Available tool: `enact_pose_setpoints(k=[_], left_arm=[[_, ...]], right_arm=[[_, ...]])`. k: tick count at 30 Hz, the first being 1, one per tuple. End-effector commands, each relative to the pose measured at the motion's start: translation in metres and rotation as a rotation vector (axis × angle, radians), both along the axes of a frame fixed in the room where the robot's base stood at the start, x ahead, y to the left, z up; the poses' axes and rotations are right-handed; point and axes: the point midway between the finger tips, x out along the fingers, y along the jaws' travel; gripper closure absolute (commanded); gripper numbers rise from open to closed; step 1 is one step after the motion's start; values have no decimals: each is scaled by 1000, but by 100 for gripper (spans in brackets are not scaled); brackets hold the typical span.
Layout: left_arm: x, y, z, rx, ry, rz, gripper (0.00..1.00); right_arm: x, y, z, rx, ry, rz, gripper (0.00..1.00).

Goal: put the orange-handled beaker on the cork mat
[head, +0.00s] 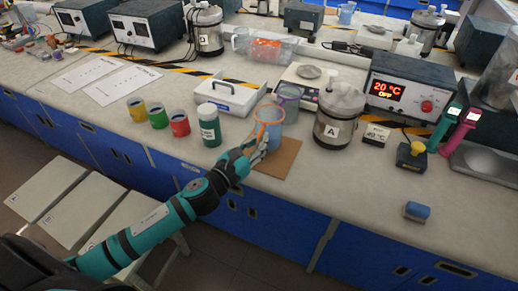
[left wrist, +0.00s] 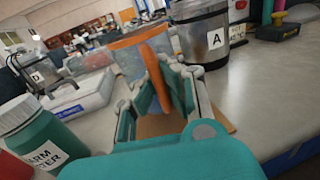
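The orange-handled beaker (head: 270,124) is clear and bluish with an orange rim band. It stands upright over the brown cork mat (head: 286,163) at the bench's front edge; I cannot tell whether its base touches the mat. My left gripper (head: 258,153) reaches in from the front left. In the left wrist view the orange handle (left wrist: 155,78) lies between the two finger pads, which appear closed on it. The beaker's glass (left wrist: 128,62) shows behind the fingers. Part of the mat (left wrist: 158,126) shows below them. My right gripper is out of view.
Jar A (head: 338,115) stands close right. The front right bench is mostly clear.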

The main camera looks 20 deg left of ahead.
Motion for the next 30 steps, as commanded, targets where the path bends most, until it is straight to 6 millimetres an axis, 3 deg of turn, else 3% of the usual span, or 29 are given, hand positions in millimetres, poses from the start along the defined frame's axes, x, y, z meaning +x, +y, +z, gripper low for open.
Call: enact_pose_setpoints(k=[3, 10, 22, 30], left_arm=[[4, 4, -3, -1, -2, -1, 100], [4, 4, -33, -3, 0, 0, 100], [4, 4, -38, 0, -2, -1, 100], [3, 4, -38, 0, 0, -1, 71]], right_arm=[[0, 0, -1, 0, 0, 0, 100], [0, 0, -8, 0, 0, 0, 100], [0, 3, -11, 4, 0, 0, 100], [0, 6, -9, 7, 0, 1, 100]])
